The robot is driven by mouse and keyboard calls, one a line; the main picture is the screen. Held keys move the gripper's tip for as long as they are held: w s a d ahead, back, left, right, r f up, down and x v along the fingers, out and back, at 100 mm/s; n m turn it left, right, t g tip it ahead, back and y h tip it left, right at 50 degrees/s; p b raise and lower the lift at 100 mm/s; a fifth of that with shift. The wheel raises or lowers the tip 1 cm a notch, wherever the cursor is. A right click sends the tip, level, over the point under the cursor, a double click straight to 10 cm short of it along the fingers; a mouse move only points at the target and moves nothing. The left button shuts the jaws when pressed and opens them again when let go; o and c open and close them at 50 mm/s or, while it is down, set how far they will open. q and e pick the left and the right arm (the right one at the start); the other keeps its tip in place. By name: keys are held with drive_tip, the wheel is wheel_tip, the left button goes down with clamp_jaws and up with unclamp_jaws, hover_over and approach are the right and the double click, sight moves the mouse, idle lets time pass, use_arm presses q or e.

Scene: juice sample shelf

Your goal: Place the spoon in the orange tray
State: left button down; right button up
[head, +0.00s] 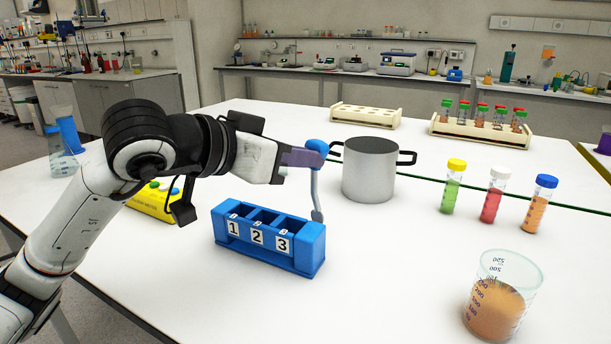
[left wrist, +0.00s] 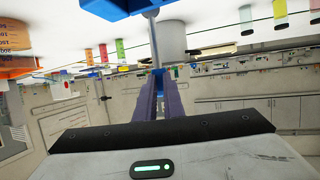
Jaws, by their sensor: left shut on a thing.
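The spoon (head: 315,190) has a blue end and a thin grey-blue shaft. My left gripper (head: 303,157) is shut on the blue end, and the spoon hangs down nearly upright. Its lower end shows just behind the right end of the blue rack; I cannot tell whether it touches anything. In the left wrist view the fingers of my left gripper (left wrist: 158,78) close on the blue end, and the spoon's shaft (left wrist: 153,42) runs to the top of the picture. My right gripper is not in view.
A blue rack (head: 268,262) numbered 1, 2, 3 stands below the gripper. A metal pot (head: 369,172) is close behind the spoon. Three capped tubes and a beaker (head: 497,300) of orange liquid stand to the right. The front middle of the white table (head: 400,290) is clear.

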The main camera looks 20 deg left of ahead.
use_arm(q)
wheel_tip(320, 180, down, 2)
drive_tip(key=shift+f, duration=0.1)
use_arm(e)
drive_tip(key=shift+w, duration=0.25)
